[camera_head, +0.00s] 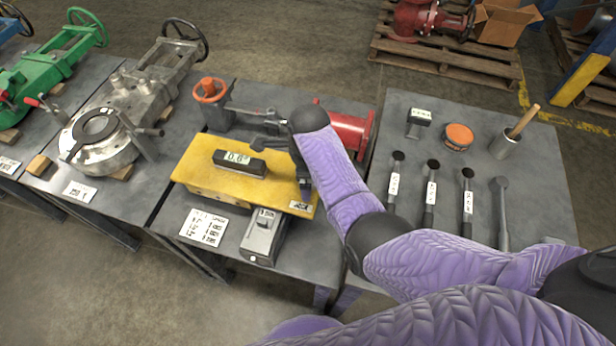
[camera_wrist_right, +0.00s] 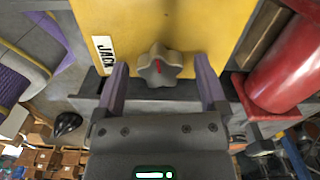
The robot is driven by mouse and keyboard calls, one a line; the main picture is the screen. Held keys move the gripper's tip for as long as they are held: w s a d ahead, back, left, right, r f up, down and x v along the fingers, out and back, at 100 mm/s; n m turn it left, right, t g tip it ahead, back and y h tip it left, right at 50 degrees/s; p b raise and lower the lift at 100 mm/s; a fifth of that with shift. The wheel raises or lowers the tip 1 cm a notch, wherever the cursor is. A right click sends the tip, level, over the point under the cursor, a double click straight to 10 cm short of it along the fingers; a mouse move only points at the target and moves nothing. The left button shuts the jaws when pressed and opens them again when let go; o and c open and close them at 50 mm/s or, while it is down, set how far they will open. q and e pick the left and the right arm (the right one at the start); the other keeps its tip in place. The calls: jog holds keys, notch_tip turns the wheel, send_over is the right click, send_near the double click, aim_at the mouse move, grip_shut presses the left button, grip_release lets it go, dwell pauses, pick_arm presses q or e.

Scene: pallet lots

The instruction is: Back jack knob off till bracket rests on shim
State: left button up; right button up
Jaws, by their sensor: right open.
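The yellow bracket (camera_head: 195,174) lies on the middle bench, with a "JACK" label at its right end. A digital level (camera_head: 240,162) on top reads about 0.6°. In the right wrist view, the grey star-shaped jack knob (camera_wrist_right: 158,70) with a red mark sits at the edge of the yellow bracket (camera_wrist_right: 200,25). My right gripper (camera_wrist_right: 160,80) is open, one finger on each side of the knob, with gaps visible. In the head view my right gripper (camera_head: 304,182) is at the bracket's right end and hides the knob. I cannot make out the shim. My left gripper is not in view.
A grey box device (camera_head: 263,238) and a printed card (camera_head: 204,227) lie in front. The right bench holds several tools, an orange tin (camera_head: 458,136) and a cup (camera_head: 503,146).

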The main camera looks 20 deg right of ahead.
grip_shut()
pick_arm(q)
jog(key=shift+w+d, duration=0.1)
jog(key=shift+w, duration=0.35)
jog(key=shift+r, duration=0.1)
